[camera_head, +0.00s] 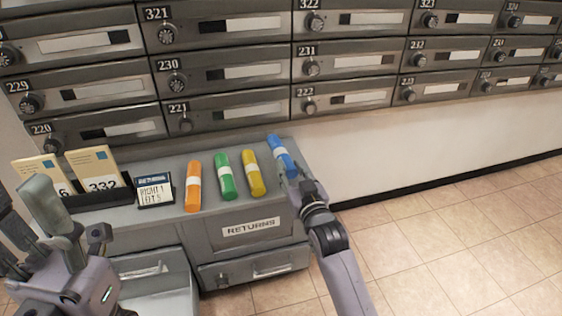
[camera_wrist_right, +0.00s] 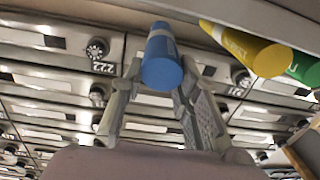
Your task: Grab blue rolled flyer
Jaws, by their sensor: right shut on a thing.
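The blue rolled flyer (camera_head: 281,153) with a white band is at the right end of the grey counter in the head view. My right gripper (camera_head: 291,173) is shut on its near end. In the right wrist view the blue rolled flyer (camera_wrist_right: 161,58) sits between the two fingers of my right gripper (camera_wrist_right: 157,82). Whether it still touches the counter is unclear. My left gripper (camera_head: 45,225) is at the left of the head view, in front of the counter. Its fingers point up, and its opening is hard to judge.
Orange (camera_head: 193,188), green (camera_head: 225,176) and yellow (camera_head: 254,174) rolls lie left of the blue one on the counter (camera_head: 223,206). A small sign (camera_head: 155,190) and envelopes (camera_head: 95,173) stand further left. Numbered mailboxes (camera_head: 225,70) rise behind. A drawer (camera_head: 157,292) below is open.

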